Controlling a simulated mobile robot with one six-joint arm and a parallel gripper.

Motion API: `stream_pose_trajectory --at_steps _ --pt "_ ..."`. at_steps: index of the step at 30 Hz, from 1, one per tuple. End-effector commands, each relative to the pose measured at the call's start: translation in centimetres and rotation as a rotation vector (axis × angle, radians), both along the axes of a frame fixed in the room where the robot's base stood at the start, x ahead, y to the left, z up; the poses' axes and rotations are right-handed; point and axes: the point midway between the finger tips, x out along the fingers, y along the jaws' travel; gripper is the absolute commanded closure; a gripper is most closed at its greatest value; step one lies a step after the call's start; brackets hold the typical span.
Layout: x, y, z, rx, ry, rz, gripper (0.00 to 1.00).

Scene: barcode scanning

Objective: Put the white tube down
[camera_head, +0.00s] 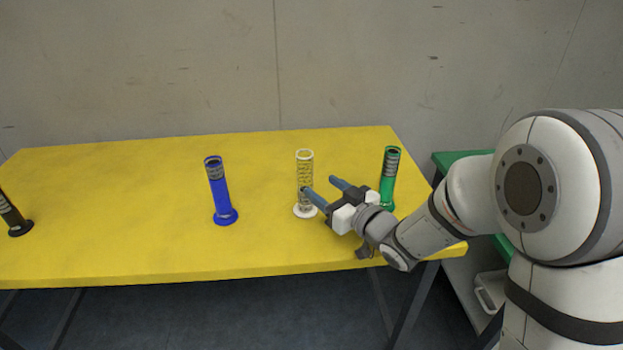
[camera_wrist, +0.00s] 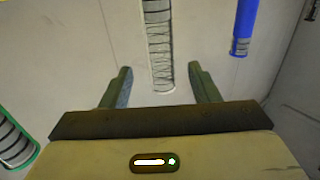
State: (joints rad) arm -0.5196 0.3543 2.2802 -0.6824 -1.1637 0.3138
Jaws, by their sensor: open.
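The white tube (camera_head: 305,209), clear-walled with a white foot, stands upright on the yellow table (camera_head: 130,190). My gripper (camera_head: 320,186) is open close to it, at its right front side. In the wrist view the white tube (camera_wrist: 158,45) appears centred in the gap between the spread fingers of my gripper (camera_wrist: 160,72), with bare space on both sides. Neither finger visibly touches it. I cannot tell exactly how deep it sits between the fingers.
A green tube (camera_head: 389,178) stands close behind my gripper to the right. A blue tube (camera_head: 219,190) stands to the left, and a black tube (camera_head: 13,215) at the far left. The table between blue and black is clear. A green-topped cart (camera_head: 455,158) stands at right.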

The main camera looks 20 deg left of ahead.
Motion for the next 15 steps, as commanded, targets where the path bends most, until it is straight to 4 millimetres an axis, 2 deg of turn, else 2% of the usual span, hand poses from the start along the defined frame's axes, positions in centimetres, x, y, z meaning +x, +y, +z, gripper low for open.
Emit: stream_pose_trajectory --at_steps 3,6,15 --pt "-0.7 -1.7 0.0 -0.001 0.000 -0.002 0.45" --pt "-1.1 -2.5 0.0 0.000 -0.001 0.000 0.45" --pt "-1.3 -2.9 0.0 0.000 -0.001 0.000 0.45"
